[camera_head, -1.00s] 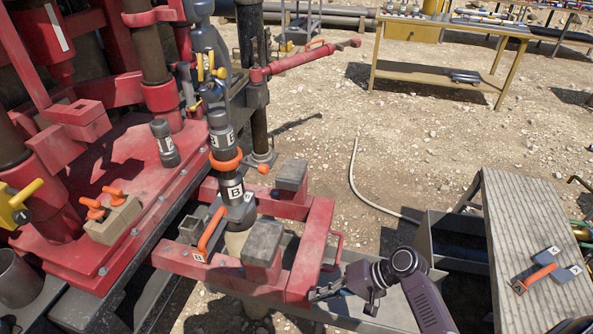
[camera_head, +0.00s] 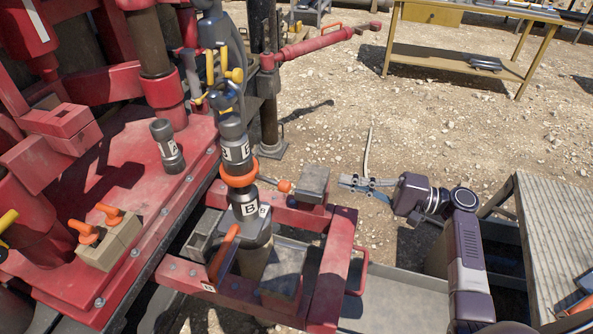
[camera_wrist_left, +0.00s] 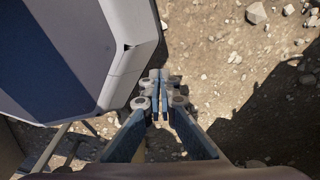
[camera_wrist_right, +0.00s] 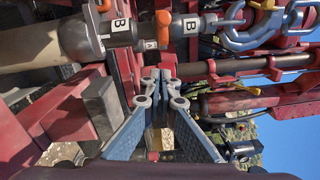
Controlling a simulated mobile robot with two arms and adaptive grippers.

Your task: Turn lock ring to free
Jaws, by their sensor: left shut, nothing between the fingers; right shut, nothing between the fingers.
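The orange lock ring (camera_head: 238,173) sits around the dark upright pipe (camera_head: 233,142), between two "B" labels. A short rod with an orange knob (camera_head: 284,186) sticks out from it to the right. In the right wrist view an orange part (camera_wrist_right: 162,18) shows between the "B" labels. My right gripper (camera_head: 342,183) is shut and empty, to the right of the knob and apart from it. Its shut fingers also show in the right wrist view (camera_wrist_right: 158,76). My left gripper (camera_wrist_left: 160,78) is shut and empty over stony ground, outside the head view.
An orange-handled clamp (camera_head: 222,255) surrounds the pipe below. The red deck (camera_head: 110,190) holds an "A" piece (camera_head: 167,147). A grey bench (camera_head: 560,220) stands right.

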